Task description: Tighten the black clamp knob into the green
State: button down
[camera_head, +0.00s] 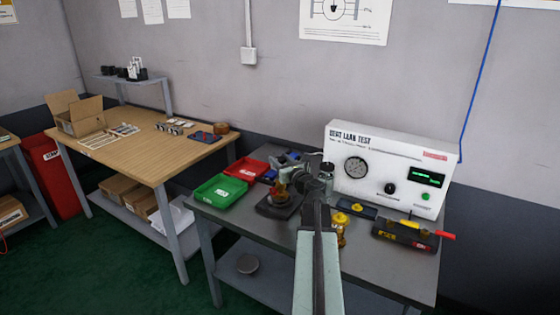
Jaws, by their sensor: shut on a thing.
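My arm reaches up from the bottom middle. My gripper (314,172) is over the grey bench (275,232), in front of the white test panel's left edge. It is shut on a small dark piece that looks like the black clamp knob; the jaws and arm hide most of it. A dark fixture (278,208) with a brass and reddish part (280,190) stands just left of my gripper. The panel, marked as a leak test (400,150), has a round gauge (356,167), a black dial (390,188) and a lit green display (426,179). No green band is readable on the gauge.
A green tray (219,191) and a red tray (246,170) lie left of the fixture. A brass part (340,228) stands close right of my arm. A dark tool with a red handle (410,234) lies at the right. A wooden table (150,150) stands left.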

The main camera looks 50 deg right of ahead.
jog(key=shift+m+g+h, duration=1)
jog(key=shift+m+h, duration=0.4)
jog(key=shift+h, duration=0.6)
jog(key=c, duration=0.9)
grip_release()
